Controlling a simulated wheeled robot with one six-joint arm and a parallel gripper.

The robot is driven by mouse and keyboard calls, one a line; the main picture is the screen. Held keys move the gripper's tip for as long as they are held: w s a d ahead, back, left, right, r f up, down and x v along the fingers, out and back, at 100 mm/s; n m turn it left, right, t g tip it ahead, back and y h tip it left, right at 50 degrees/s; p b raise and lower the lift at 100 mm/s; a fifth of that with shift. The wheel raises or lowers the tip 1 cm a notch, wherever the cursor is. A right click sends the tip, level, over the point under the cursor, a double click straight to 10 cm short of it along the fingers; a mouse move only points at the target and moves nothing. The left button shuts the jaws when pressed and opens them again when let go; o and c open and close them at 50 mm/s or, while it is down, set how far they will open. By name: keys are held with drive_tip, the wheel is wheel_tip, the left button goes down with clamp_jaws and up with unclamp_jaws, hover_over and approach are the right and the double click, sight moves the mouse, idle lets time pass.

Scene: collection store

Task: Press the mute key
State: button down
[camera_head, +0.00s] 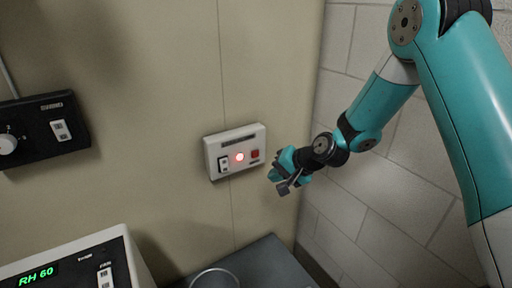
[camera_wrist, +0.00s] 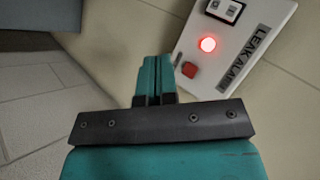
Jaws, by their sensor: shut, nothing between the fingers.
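A white alarm box (camera_head: 211,149) is fixed to the beige wall panel; its label reads "LEAK ALA…" in the wrist view, partly cut off. The red key also shows in the wrist view (camera_wrist: 189,70), just right of my fingertips. A small label by it is unreadable. My gripper (camera_head: 275,174) is shut and empty, below and right of the box in the head view. The fingertips (camera_wrist: 153,62) do not cover the key; contact cannot be seen.
A black control box (camera_head: 75,140) with a white knob and rocker is on the wall at left. A pale device (camera_head: 70,253) showing "RH 60" stands at lower left. A grey surface (camera_head: 262,262) with a round container (camera_head: 215,279) lies below. A block wall (camera_head: 350,200) is at right.

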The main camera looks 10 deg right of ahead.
sight(255, 154)
drive_tip(key=shift+w+d+f+m+t, duration=0.4)
drive_tip(key=shift+w+d+f+m, duration=0.2)
drive_tip(key=shift+w+d+f, duration=0.3)
drive_tip(key=shift+a, duration=0.2)
drive_tip(key=shift+w+a, duration=0.45)
drive_tip(key=shift+w, duration=0.9)
drive_tip(key=shift+w+a, duration=0.4)
drive_tip(key=shift+w, duration=0.95)
drive_tip(key=shift+w+a, duration=0.45)
drive_tip(key=shift+w, duration=0.9)
drive_tip(key=shift+w, duration=0.1)
drive_tip(key=shift+w+a, duration=0.15)
drive_tip(key=shift+w, duration=0.15)
drive_tip(key=shift+w+a, duration=0.15)
drive_tip(key=shift+w, duration=0.3)
drive_tip(key=shift+s+d, duration=0.3)
drive_tip(key=shift+s, duration=0.55)
